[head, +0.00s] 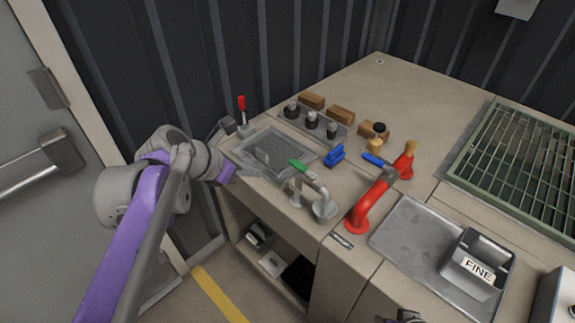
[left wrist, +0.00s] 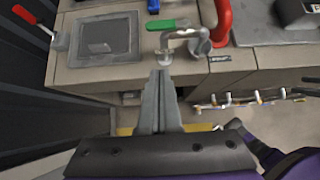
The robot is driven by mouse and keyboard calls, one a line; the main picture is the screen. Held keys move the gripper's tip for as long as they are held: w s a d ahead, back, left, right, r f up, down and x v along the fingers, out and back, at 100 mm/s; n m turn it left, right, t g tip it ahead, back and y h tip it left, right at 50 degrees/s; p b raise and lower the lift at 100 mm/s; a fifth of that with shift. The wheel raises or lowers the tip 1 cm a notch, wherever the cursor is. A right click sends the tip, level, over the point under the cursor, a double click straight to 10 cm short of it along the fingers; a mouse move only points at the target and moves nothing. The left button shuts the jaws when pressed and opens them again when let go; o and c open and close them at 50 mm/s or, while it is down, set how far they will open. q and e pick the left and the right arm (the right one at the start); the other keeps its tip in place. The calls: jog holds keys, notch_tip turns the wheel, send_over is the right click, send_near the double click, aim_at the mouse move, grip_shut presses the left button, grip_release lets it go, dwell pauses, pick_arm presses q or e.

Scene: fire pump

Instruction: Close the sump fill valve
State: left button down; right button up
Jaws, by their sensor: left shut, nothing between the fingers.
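A green-handled lever (head: 299,165) sits on a bent metal pipe (head: 322,197) near the bench's front edge. A red-handled lever (head: 242,103) stands upright at the back left. No label that I can read tells which is the sump fill valve. My left gripper (head: 260,173) is shut and empty, left of the green lever. In the left wrist view its fingertips (left wrist: 160,76) point at the bench edge, just short of the green lever (left wrist: 168,24) and apart from it.
A recessed grey basin (head: 243,146) lies behind my left gripper. A metal tray (head: 405,235) with a box marked FINE (head: 477,266) is at right.

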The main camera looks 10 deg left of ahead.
aim_at(302, 168)
pick_arm(q)
jog(key=w+d+r+x, duration=0.1)
jog(key=r+x, duration=0.1)
jog(key=x, duration=1)
jog(key=shift+w+d+f+b, duration=0.3)
jog(key=shift+w+b, duration=0.15)
jog(key=shift+w, duration=0.15)
pick_arm(e)
jog(key=shift+f, duration=0.45)
pick_arm(q)
jog(key=shift+w+m, duration=0.1)
jog(key=shift+m, duration=0.2)
pick_arm(e)
jog(key=shift+s, duration=0.15)
